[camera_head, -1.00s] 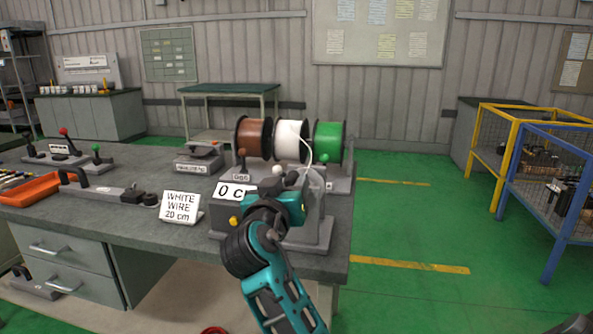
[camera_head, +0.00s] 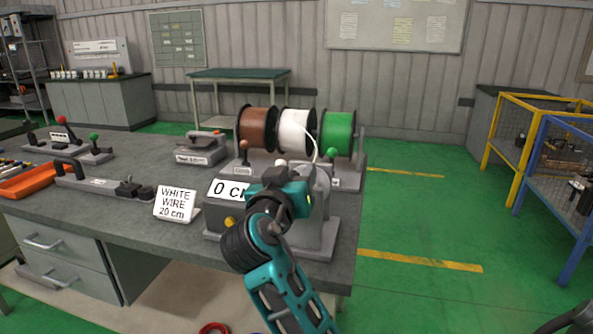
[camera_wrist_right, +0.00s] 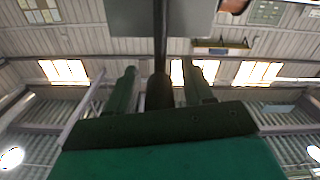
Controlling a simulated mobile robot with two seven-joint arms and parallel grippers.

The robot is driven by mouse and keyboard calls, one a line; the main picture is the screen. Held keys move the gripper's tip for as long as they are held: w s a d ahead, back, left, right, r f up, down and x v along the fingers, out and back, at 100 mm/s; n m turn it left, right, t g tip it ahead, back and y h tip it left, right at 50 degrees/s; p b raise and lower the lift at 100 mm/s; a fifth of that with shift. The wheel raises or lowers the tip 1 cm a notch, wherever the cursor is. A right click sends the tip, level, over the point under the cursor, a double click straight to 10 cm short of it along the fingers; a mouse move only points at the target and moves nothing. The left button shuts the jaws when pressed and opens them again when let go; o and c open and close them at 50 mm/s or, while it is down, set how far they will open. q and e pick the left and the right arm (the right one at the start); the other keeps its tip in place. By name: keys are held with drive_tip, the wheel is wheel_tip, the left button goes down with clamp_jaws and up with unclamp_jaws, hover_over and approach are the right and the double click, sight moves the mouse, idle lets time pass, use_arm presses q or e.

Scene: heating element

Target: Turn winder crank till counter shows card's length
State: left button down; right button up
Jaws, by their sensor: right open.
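The card (camera_head: 175,203) reads "WHITE WIRE 20 cm" and stands on the bench left of the winder. The grey winder (camera_head: 320,235) has a white counter (camera_head: 229,189) showing "0 c", its right end hidden by my right gripper. White wire (camera_head: 313,140) runs from the white spool (camera_head: 296,131) down to the winder. My right gripper (camera_head: 290,178) is at the winder, over its upper front; its fingertips are hard to see there. In the right wrist view its open fingers (camera_wrist_right: 160,88) stand either side of a dark upright handle, apparently the crank (camera_wrist_right: 160,93).
Brown (camera_head: 257,130) and green (camera_head: 338,133) spools flank the white one, with small knobbed levers in front. A yellow button (camera_head: 230,222) is on the winder's left front. An orange tray (camera_head: 30,184) and fixtures lie left. Green floor is free right of the bench.

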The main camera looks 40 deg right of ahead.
drive_tip(key=shift+d, duration=0.1)
idle(0.3)
clamp_jaws()
idle(0.4)
